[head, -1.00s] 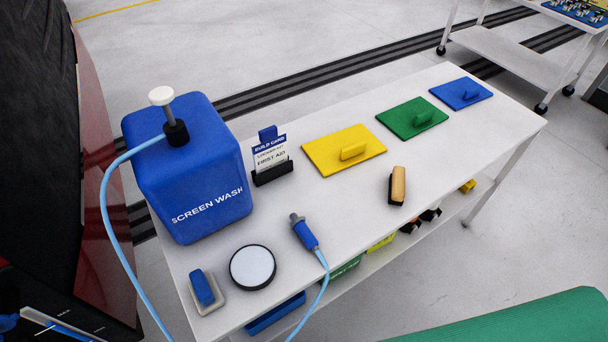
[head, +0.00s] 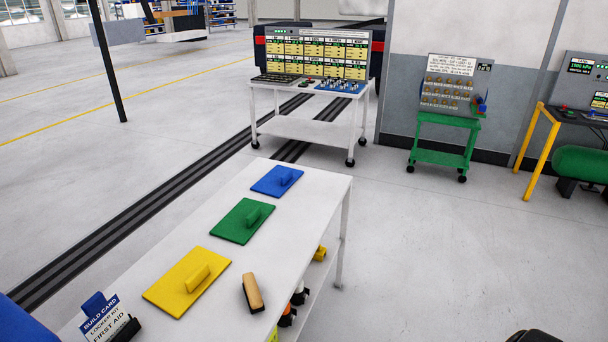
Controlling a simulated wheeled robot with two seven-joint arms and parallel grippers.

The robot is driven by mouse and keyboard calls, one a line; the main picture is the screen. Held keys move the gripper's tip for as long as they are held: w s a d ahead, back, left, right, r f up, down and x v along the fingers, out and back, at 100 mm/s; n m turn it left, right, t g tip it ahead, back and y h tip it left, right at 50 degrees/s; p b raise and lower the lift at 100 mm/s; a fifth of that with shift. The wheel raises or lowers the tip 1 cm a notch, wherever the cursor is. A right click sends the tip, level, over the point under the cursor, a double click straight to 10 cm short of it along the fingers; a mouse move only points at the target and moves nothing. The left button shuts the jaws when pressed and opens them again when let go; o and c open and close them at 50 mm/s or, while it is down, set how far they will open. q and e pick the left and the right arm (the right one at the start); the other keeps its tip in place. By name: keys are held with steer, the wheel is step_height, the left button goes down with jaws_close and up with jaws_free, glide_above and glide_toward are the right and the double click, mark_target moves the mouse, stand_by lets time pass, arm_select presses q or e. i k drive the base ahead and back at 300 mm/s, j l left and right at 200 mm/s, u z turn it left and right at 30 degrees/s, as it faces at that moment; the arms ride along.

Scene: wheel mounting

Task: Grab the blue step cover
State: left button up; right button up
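The blue step cover (head: 277,181) is a flat blue plate with a raised handle on top. It lies flat at the far end of the white table (head: 325,195), beyond a green cover (head: 243,221) and a yellow cover (head: 187,281) of the same shape. Nothing covers it. Neither of my grippers can be made out in the head view. A dark shape at the bottom right edge is too cut off to identify.
A brush with a wooden back (head: 252,293) and a build card (head: 103,319) are on the table. Behind stand a white trolley with a display board (head: 312,55) and a green trolley (head: 444,121). The floor right of the table is clear.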

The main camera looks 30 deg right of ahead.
mark_target(277, 181)
steer(key=l+z, duration=0.15)
steer(key=z, duration=0.75)
steer(key=i+l, duration=0.2)
steer(key=l, duration=0.15)
steer(key=i+l+u, duration=0.1)
steer(key=l, duration=0.2)
steer(key=i+l, duration=0.4)
steer(key=l, duration=0.3)
steer(key=i+l+u, duration=0.1)
steer(key=l, duration=0.25)
steer(key=i, duration=0.1)
